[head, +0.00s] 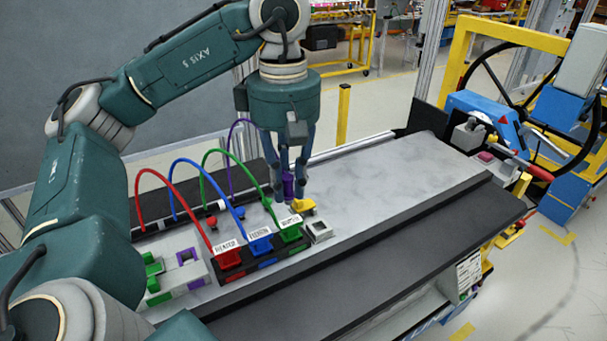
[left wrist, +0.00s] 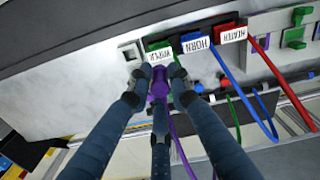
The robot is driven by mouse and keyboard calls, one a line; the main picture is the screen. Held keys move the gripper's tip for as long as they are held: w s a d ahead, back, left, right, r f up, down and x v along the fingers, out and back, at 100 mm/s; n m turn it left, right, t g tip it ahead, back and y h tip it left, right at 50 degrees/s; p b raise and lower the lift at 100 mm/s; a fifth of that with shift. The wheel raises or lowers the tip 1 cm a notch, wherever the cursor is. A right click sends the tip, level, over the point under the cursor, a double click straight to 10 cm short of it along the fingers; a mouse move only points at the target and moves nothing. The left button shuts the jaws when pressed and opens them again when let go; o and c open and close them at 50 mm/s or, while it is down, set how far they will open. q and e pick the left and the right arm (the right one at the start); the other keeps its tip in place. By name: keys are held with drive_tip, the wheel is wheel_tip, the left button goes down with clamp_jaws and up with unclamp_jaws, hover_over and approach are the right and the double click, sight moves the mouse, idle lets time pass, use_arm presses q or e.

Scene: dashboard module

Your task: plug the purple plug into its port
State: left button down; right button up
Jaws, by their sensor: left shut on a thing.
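My left gripper (head: 291,182) points down over the bench and is shut on the purple plug (head: 289,188). In the left wrist view the purple plug (left wrist: 159,86) sits between the fingers (left wrist: 157,78). A purple cable (head: 231,140) runs from it toward the back left. A light grey block with a square opening (head: 318,231) stands at the right end of the port row; it also shows in the left wrist view (left wrist: 130,52). The plug is apart from this block, behind and left of it in the head view. My right gripper is out of view.
Red (head: 229,259), blue (head: 261,246) and green (head: 291,233) plugs with cables sit in the labelled row. A yellow piece (head: 302,206) lies close to the gripper. A white block with green and purple parts (head: 181,271) stands left. The bench (head: 400,165) is clear to the right.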

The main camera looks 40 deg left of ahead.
use_arm(q)
drive_tip(key=s+a+p, duration=0.1)
drive_tip(key=s+a, duration=0.4)
drive_tip(key=s, duration=0.3)
drive_tip(key=s+a+p, duration=0.1)
drive_tip(key=s+a, duration=0.4)
drive_tip(key=s, duration=0.3)
drive_tip(key=shift+s, duration=0.35)
drive_tip(key=shift+a+f, duration=0.1)
idle(0.4)
wheel_tip(320, 180, down, 6)
drive_tip(key=b, duration=0.6)
drive_tip(key=shift+r, duration=0.2)
drive_tip(key=shift+w, duration=0.1)
drive_tip(key=shift+b, duration=0.75)
idle(1.2)
drive_tip(key=shift+f+b, duration=1.3)
drive_tip(key=shift+b, duration=0.2)
drive_tip(key=shift+r, duration=0.2)
